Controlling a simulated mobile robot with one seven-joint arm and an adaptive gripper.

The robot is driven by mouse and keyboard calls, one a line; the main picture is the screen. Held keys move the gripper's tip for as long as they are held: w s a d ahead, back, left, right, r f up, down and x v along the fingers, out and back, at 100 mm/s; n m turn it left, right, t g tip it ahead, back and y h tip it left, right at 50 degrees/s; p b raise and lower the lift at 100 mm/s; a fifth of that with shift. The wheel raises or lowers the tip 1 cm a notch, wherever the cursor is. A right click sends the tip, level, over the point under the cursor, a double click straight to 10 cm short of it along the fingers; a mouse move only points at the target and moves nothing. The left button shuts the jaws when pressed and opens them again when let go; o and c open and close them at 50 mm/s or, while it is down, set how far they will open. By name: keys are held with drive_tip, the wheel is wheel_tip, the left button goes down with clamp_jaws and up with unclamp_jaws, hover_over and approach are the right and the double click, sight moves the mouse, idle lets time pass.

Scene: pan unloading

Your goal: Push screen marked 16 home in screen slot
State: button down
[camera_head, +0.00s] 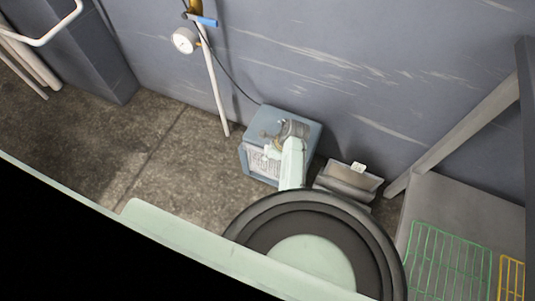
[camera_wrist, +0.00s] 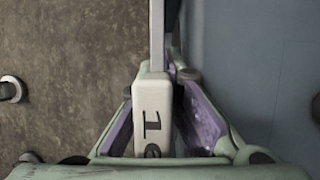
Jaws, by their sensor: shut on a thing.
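A thin pale strip (camera_wrist: 157,35) runs on from the block toward the top of the picture. The screen slot is not clearly visible, so I cannot tell how deep the screen sits.
A grey open bin (camera_head: 345,182) with a white tag stands right of the box. A gauge (camera_head: 184,40) and a pipe are on the wall behind. Green (camera_head: 445,262) and yellow (camera_head: 511,279) wire racks lie at lower right. The floor left of the box is clear.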

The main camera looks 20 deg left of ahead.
drive_tip(key=shift+w+d+r, duration=0.15)
drive_tip(key=shift+w+d, duration=0.05)
drive_tip(key=shift+w, duration=0.3)
drive_tip(key=c, duration=1.9)
unclamp_jaws()
drive_tip(key=shift+o, duration=0.9)
drive_tip(key=shift+d+r, duration=0.1)
drive_tip(key=shift+r, duration=0.1)
drive_tip(key=shift+o, duration=0.3)
drive_tip(key=v, duration=1)
drive_tip(key=shift+s, duration=0.3)
drive_tip(key=shift+s+d+r, duration=0.1)
drive_tip(key=shift+s+r, duration=0.1)
drive_tip(key=shift+r, duration=0.4)
